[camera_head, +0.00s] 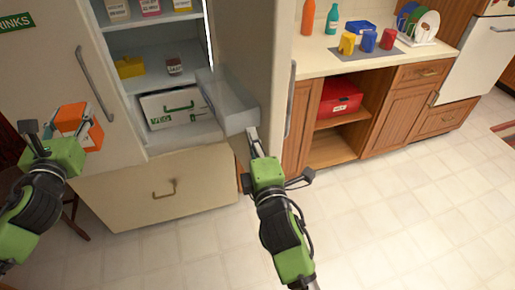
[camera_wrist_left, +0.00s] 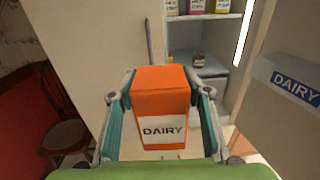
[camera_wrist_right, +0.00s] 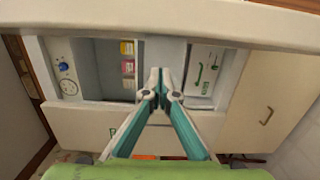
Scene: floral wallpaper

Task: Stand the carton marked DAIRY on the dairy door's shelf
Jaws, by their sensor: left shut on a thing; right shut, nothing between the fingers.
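The orange carton with a white DAIRY label (camera_wrist_left: 162,105) is held between the fingers of my left gripper (camera_wrist_left: 160,92). In the head view the carton (camera_head: 78,122) is in front of the closed left door, with my left gripper (camera_head: 60,130) around it. The dairy door (camera_head: 250,45) stands open on the right of the fridge; its blue DAIRY sign (camera_wrist_left: 296,84) shows in the left wrist view. A grey shelf bin (camera_head: 228,100) sticks out from its inner side. My right gripper (camera_head: 252,132) is shut and empty by the bin's near end; contact is unclear.
The left door, marked DRINKS (camera_head: 15,22), is closed. A drawer (camera_head: 160,192) lies below. A counter (camera_head: 350,60) with cups stands right. The floor (camera_head: 400,200) is clear.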

